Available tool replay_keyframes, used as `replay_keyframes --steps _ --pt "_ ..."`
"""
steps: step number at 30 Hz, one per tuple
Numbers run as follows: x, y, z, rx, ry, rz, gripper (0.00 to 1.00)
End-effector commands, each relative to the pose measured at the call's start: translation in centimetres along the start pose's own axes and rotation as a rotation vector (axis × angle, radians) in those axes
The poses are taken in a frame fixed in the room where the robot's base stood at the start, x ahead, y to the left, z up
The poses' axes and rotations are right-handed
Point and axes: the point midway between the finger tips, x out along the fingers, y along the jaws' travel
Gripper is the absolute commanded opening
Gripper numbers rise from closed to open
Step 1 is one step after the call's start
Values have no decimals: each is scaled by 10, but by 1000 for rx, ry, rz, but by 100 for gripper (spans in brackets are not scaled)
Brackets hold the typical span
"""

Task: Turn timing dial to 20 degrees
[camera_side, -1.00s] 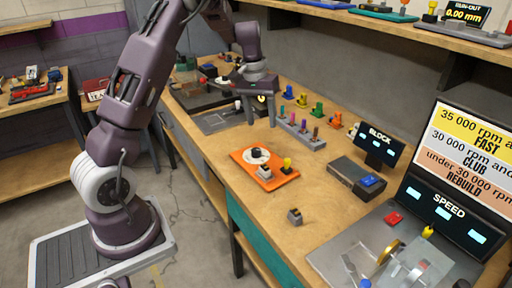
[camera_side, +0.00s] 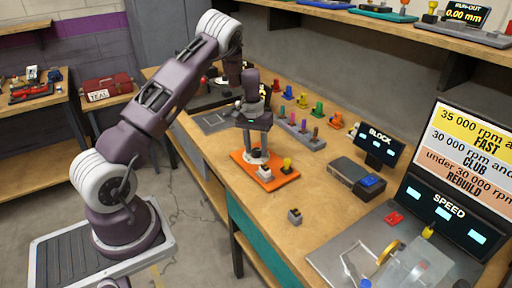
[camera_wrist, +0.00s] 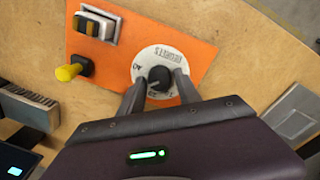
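The timing dial (camera_wrist: 150,58) is a white disc with printed markings and a black knob (camera_wrist: 158,76) at its centre. It sits on an orange plate (camera_wrist: 190,45); the plate also shows in the side view (camera_side: 285,180). My gripper (camera_wrist: 161,82) points down over the dial, with one finger on each side of the knob. The fingers look open, with a small gap to the knob. In the side view my gripper (camera_side: 255,152) is over the dial and hides part of it. The dial's setting is too small to read.
On the orange plate beside the dial are a yellow-topped post (camera_wrist: 75,69) and a grey block switch (camera_wrist: 95,25). Several coloured pegs (camera_side: 300,128) stand in a rack behind. A dark box with a blue part (camera_side: 357,178) lies to the right. Bench space in front is mostly clear.

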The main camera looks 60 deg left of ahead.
Motion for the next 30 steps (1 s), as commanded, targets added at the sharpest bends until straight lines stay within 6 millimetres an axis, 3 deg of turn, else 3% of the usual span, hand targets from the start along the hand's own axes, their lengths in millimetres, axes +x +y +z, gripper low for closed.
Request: replay_keyframes --steps 1,5,6,17,30 --pt "0 0 0 0 0 0 28" --pt "0 0 0 0 0 0 2" --pt "0 0 0 0 0 0 0" --pt "-1 0 0 -68 4 1 0" --pt "-1 0 1 -414 25 1 0"
